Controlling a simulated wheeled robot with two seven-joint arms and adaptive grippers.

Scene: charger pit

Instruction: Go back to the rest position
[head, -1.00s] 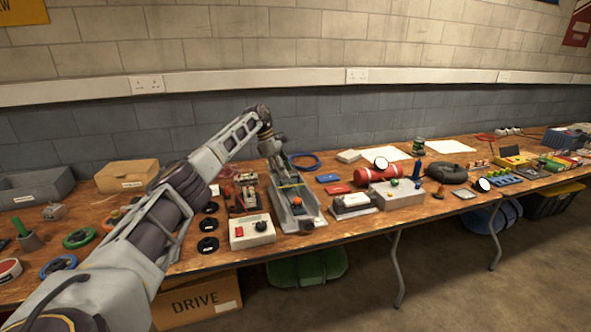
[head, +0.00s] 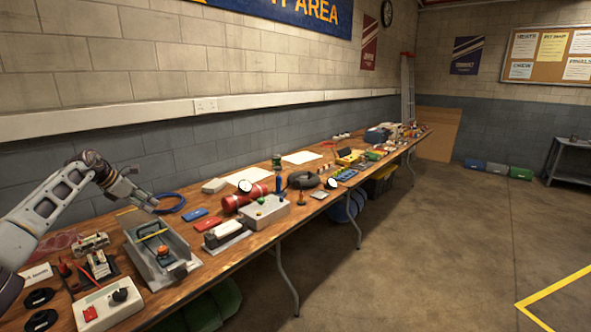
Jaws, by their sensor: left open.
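My left arm comes in from the left edge, and my left gripper (head: 146,201) is over the table (head: 225,262), above the back end of a grey metal tray-like fixture (head: 188,238). The gripper is open, and nothing shows between its fingers. The fixture holds an orange-topped part (head: 163,252) and has a yellow strip across it. My right gripper is not in view.
Open floor (head: 420,250) lies to the right.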

